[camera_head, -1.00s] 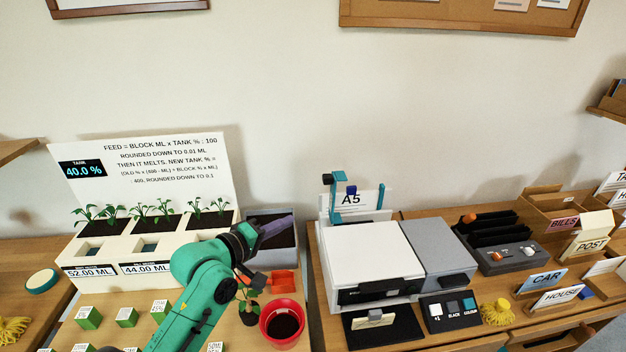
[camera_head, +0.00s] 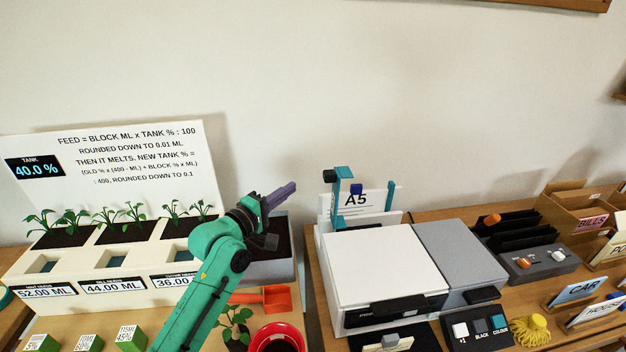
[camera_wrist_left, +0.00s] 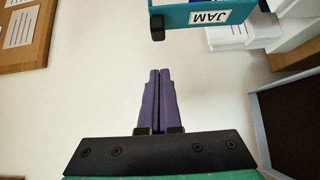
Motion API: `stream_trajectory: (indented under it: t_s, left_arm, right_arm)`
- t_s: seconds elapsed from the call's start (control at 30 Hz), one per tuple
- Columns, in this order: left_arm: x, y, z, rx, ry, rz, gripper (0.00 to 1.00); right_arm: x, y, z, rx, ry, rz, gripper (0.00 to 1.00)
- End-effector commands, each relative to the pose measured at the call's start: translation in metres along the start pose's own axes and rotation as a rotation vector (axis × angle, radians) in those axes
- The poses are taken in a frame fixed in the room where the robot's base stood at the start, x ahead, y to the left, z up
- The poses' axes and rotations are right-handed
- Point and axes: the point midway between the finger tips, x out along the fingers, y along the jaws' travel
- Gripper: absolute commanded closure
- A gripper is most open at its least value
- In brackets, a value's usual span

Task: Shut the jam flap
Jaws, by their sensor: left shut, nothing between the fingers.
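The jam flap (camera_wrist_left: 205,16) is a teal panel with a white JAM label, upside down at the top of the left wrist view, with a black knob at its left end. In the head view a small teal part with a black knob (camera_head: 329,176) stands above the back of the white printer (camera_head: 385,265); its label is not readable there. My left gripper (camera_head: 291,186) is shut and empty, left of the teal part and apart from it. Its purple fingers also show in the left wrist view (camera_wrist_left: 160,73), below the flap. My right gripper is not in view.
An A5 paper stack (camera_head: 356,200) stands behind the printer. A grey soil box (camera_head: 285,268), an orange scoop (camera_head: 276,297) and a red pot (camera_head: 279,333) are below my left gripper. The white planter (camera_head: 100,268) is at left. The wall space above is clear.

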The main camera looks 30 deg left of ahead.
Motion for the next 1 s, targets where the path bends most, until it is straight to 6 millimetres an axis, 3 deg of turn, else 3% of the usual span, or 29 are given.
stream_trajectory:
  t_s: [0.17, 0.33, 0.5, 1.0]
  left_arm:
    - [0.040, 0.004, 0.000, 0.000, 0.001, 0.002, 1.00]
    - [0.061, 0.003, 0.020, -0.003, 0.000, 0.000, 1.00]
    - [0.069, 0.000, 0.028, 0.002, 0.000, -0.001, 1.00]
    - [0.075, 0.004, 0.028, 0.018, 0.000, -0.016, 1.00]
  right_arm:
    - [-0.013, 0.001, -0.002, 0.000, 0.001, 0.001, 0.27]
    - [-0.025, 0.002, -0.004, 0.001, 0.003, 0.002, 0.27]
    - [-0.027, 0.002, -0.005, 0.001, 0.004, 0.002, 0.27]
    - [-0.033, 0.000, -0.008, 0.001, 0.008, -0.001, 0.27]
